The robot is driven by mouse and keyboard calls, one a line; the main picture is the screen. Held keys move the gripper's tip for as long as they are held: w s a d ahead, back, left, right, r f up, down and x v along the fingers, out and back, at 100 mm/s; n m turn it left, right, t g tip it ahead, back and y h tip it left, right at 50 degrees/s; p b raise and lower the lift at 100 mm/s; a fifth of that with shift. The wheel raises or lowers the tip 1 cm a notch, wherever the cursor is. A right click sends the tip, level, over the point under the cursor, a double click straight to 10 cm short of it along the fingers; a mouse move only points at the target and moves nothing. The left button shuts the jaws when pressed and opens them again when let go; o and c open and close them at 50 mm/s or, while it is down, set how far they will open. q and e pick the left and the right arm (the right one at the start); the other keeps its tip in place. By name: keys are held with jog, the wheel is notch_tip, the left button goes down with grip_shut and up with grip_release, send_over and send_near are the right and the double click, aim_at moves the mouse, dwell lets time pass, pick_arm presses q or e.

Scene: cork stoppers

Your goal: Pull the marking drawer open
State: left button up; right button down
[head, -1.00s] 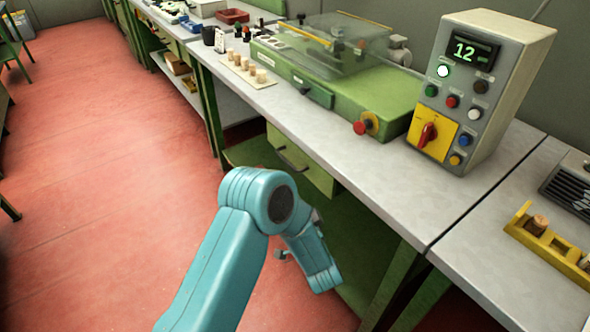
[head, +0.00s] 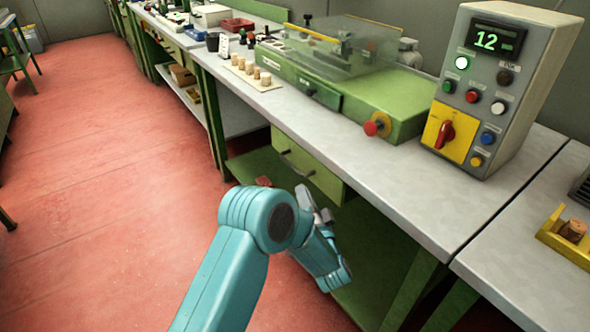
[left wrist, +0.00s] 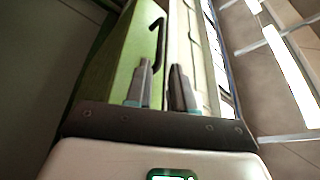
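A pale green drawer (head: 306,168) with a dark bar handle (head: 297,164) sits under the grey bench top and looks closed. I see no label naming it. My left gripper (head: 317,204) is in front of and below this drawer, partly hidden by my arm. In the left wrist view, the two fingers of my gripper (left wrist: 161,84) stand apart with nothing between them. Beyond them is a green front (left wrist: 118,62) with a dark handle (left wrist: 158,45); no contact with the fingers is clear. My right gripper is in neither view.
On the bench top (head: 390,185) stand a green machine (head: 390,108) with a clear cover, a control box (head: 495,90) reading 12, and a board (head: 233,72) with several corks. A green lower shelf (head: 255,165) lies below. Red floor (head: 110,200) is open at left.

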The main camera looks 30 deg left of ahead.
aim_at(295, 167)
pick_arm(q)
jog(key=x, duration=0.9)
jog(key=shift+w+a, duration=0.25)
jog(key=shift+a, duration=0.05)
grip_shut()
